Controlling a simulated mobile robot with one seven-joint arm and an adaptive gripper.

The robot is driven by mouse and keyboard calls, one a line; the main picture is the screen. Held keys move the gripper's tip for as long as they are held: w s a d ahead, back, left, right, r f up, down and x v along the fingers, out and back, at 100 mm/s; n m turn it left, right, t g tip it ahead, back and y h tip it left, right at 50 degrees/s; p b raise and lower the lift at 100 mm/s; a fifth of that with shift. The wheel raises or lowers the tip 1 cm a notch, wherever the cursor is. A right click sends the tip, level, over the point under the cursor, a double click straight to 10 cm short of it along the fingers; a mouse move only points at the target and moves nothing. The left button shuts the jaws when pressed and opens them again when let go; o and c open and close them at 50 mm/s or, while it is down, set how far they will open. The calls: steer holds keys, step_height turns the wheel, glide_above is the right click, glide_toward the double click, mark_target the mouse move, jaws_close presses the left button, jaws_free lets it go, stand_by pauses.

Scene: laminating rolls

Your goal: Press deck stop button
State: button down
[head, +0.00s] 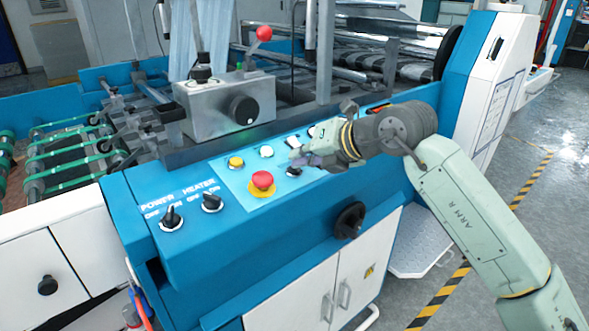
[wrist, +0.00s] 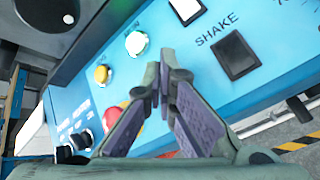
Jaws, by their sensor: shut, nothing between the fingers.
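The light-blue control panel (head: 234,184) carries several buttons, and I cannot read a "deck stop" label. A red mushroom button (head: 262,181) stands on a yellow base; in the wrist view it (wrist: 110,117) is partly behind a finger. A yellow button (head: 236,162) and a white button (head: 266,151) lie behind it; they also show in the wrist view as the yellow button (wrist: 102,75) and white button (wrist: 137,43). My gripper (head: 297,158) is shut and empty over the panel, right of the white button. Its tips (wrist: 166,72) hide part of the panel.
A black rocker switch (wrist: 235,55) marked SHAKE is right of the fingertips. Power knob (head: 172,218) and heater knob (head: 212,202) are at front left. A grey metal box (head: 226,103) with a red-balled lever (head: 263,34) stands behind the panel. A black handwheel (head: 349,220) protrudes from the front.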

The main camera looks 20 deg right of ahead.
steer(key=shift+f, duration=0.2)
steer(key=shift+r, duration=0.1)
stand_by(0.4)
steer(key=shift+s+r, duration=0.1)
steer(key=shift+r, duration=0.65)
steer(key=shift+d+r, duration=0.1)
steer(key=shift+r, duration=0.05)
steer(key=r+p, duration=0.1)
steer(key=r, duration=0.1)
steer(key=s+r+p, duration=0.1)
steer(key=r, duration=0.1)
steer(key=shift+d+r, duration=0.15)
steer(key=shift+r, duration=0.15)
stand_by(0.4)
